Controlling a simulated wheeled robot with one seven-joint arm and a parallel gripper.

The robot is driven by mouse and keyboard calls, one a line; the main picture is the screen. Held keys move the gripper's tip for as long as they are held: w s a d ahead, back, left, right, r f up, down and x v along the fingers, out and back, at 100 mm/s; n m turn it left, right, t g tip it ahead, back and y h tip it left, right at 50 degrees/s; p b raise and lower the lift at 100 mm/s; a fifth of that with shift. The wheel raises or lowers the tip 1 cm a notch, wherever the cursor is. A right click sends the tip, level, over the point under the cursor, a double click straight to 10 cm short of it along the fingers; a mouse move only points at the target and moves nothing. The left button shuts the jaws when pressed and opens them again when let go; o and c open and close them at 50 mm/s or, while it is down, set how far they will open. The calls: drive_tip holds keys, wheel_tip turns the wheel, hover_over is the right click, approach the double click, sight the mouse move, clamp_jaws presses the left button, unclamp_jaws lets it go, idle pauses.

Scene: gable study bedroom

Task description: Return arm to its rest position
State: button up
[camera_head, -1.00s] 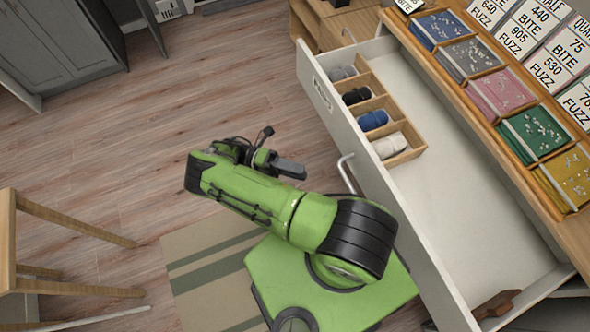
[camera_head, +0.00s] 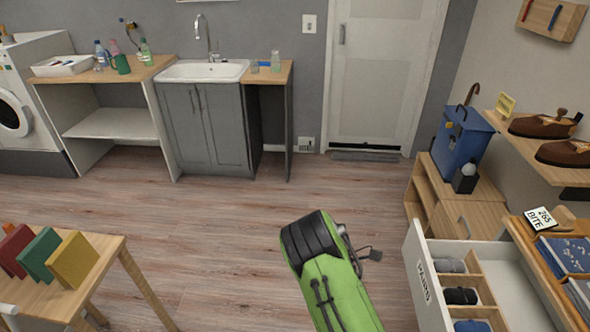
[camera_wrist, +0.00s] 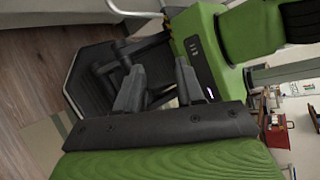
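My green arm (camera_head: 335,290) shows in the head view at the bottom middle, bent at a black joint, over the floor beside the open drawer. Its end is out of that view. In the wrist view my gripper (camera_wrist: 158,68) has its two dark fingers apart with nothing held between them. Behind the fingers are green and black parts of my own body, close by.
An open drawer (camera_head: 424,283) with rolled socks in a wooden divider juts out at the lower right. A wooden table (camera_head: 55,285) with coloured books stands at the lower left. The wooden floor (camera_head: 220,225) between them is clear towards the sink cabinet (camera_head: 208,125) and door (camera_head: 383,75).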

wheel_tip(320, 180, up, 12)
drive_tip(key=m+t+y+p, duration=0.2)
drive_tip(key=m+t+y, duration=0.2)
drive_tip(key=m+t, duration=0.1)
drive_tip(key=s+r+m+t+y+p, duration=0.1)
drive_tip(key=s+r+m+t+p, duration=0.1)
drive_tip(key=s+r+m+t, duration=1)
wheel_tip(320, 180, up, 4)
drive_tip(key=shift+s+a+m+y+p, duration=0.15)
drive_tip(key=shift+a+m+y+p, duration=0.15)
drive_tip(key=shift+a+p, duration=0.1)
